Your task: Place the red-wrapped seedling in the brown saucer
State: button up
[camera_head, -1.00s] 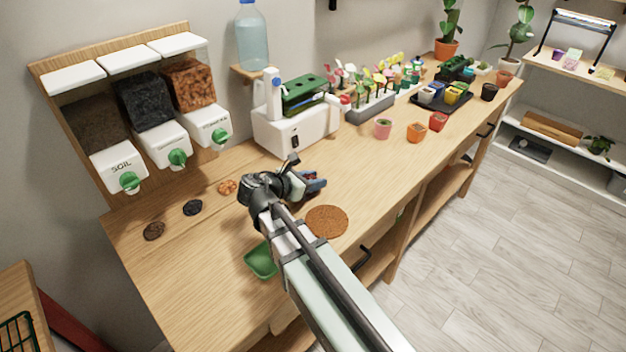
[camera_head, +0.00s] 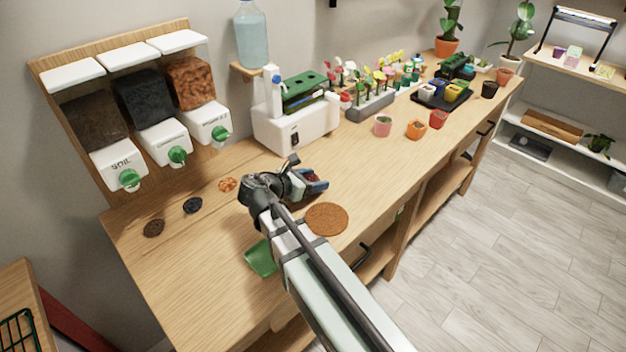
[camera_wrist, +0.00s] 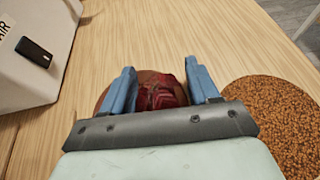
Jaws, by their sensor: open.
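In the wrist view, the red-wrapped seedling (camera_wrist: 163,96) sits between my gripper's two blue fingers, over the brown saucer (camera_wrist: 147,76). The saucer's edge also shows left of the left finger. My gripper (camera_wrist: 160,84) is open around the seedling, with a finger on each side; I cannot tell if either finger touches it. The seedling's lower part is hidden by the gripper body. In the head view, my gripper (camera_head: 318,184) is low over the bench, a little red shows at the fingers, and the saucer is mostly hidden.
A round cork-like mat (camera_head: 327,219) lies just right of my gripper, also in the wrist view (camera_wrist: 270,120). A white machine (camera_head: 295,125) stands behind. A green tray (camera_head: 261,258) lies partly under my arm. Several coloured pots, including an orange one (camera_head: 416,130), stand further right.

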jog(key=shift+s+a+r, duration=0.1)
jog(key=shift+r, duration=0.5)
jog(key=v, duration=1.1)
jog(key=shift+s+a, duration=0.2)
jog(key=shift+a, duration=0.05)
